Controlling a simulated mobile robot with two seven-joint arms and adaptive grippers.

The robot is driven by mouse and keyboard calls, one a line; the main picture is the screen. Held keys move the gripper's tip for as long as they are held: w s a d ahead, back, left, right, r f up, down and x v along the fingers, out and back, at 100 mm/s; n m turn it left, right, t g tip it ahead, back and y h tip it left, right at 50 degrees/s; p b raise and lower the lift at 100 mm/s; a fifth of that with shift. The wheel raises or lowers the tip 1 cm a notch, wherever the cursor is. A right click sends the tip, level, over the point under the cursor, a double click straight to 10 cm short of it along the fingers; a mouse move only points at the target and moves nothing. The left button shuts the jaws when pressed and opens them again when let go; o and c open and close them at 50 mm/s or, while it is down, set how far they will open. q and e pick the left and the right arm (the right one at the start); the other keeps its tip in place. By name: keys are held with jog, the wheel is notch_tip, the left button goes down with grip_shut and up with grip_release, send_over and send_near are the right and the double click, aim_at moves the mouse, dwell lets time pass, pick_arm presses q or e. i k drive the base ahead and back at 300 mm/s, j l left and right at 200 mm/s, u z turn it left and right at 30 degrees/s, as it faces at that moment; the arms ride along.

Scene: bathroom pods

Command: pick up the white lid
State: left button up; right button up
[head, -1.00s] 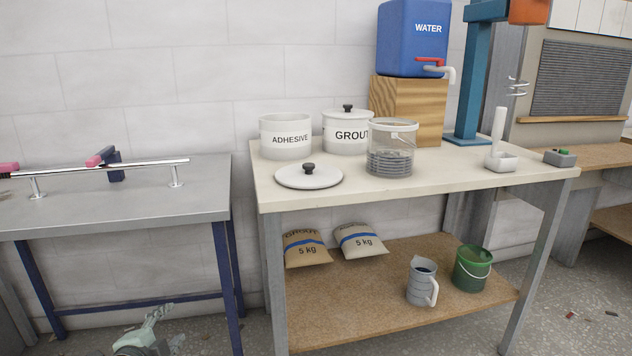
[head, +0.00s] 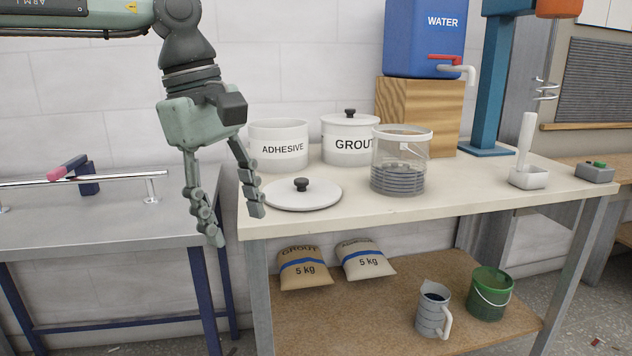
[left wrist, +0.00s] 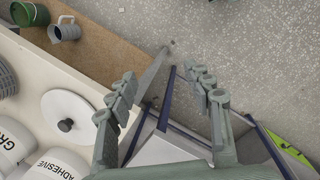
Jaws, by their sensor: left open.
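The white lid (head: 315,195) is a flat disc with a dark knob on top. It lies on the cream tabletop near the front left corner, in front of the ADHESIVE tub. In the left wrist view the lid (left wrist: 70,117) shows left of the fingers. My left gripper (head: 236,228) is open and empty, fingers pointing down, at the table's left edge. Its right finger is just left of the lid in the picture and overlaps the table corner. The lid is not between the fingers. My right gripper is not in view.
The ADHESIVE tub (head: 278,143), GROUT pot (head: 350,140) and clear bucket (head: 400,160) stand close behind and right of the lid. A steel bench (head: 110,220) with a rail (head: 110,178) stands left, across a gap. The tabletop right of the bucket is mostly clear.

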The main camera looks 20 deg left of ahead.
aim_at(298, 192)
jog(key=i, duration=1)
